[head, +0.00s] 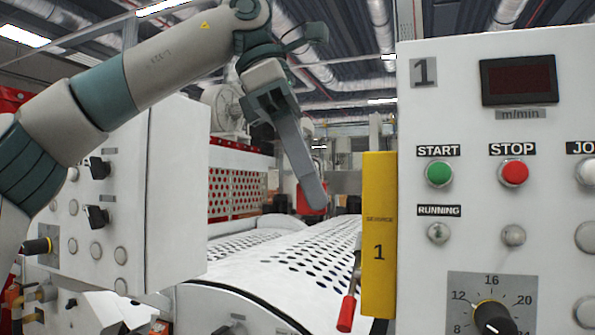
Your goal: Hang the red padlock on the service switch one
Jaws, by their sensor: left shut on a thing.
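My left gripper (314,194) hangs down from above in the middle of the head view, its long grey finger pointing down and slightly right. It is shut on the red padlock (306,204), which shows as a small red patch at the fingertip, mostly hidden behind the finger. Service switch one is the tall yellow box (380,230) marked "SERVICE 1", right of the gripper and apart from it. Its red-handled lever (347,313) hangs down on the box's left side. My right gripper is not in view.
A white control panel (460,80) with START and STOP buttons fills the right side, beside the yellow box. A white cabinet (178,190) with dark knobs stands at left. A perforated white roller (270,275) lies between and below. Open air separates gripper and yellow box.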

